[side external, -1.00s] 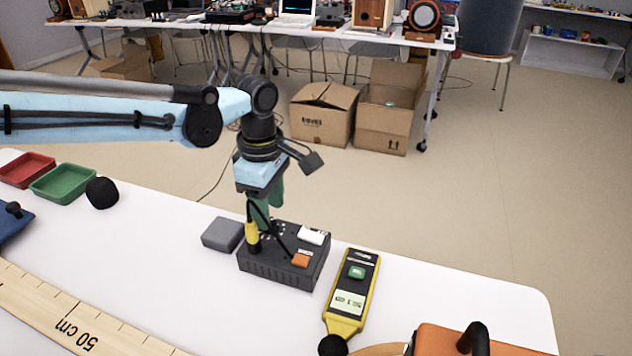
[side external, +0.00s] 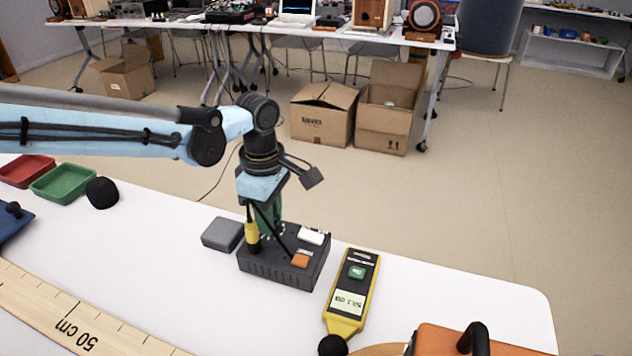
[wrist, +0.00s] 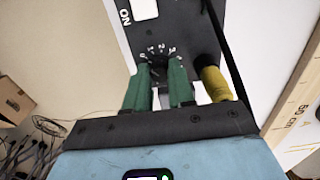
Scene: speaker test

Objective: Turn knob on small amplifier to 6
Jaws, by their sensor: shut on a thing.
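The small amplifier (side external: 283,267) is a dark grey box on the white table in the side view. Its top panel (wrist: 178,22) shows in the wrist view, with a ring of printed numbers around a dark knob (wrist: 160,66). In the side view my gripper (side external: 268,222) reaches down onto the amplifier's far part, and the knob is hidden there. A yellow plug (side external: 252,236) with a black cable stands beside the fingers.
A yellow sound meter (side external: 352,290) lies right of the amplifier. A grey block (side external: 222,234) sits at its left. A white switch (side external: 313,237) and an orange block (side external: 300,260) are on the amplifier. A wooden ruler (side external: 60,318) lies in front.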

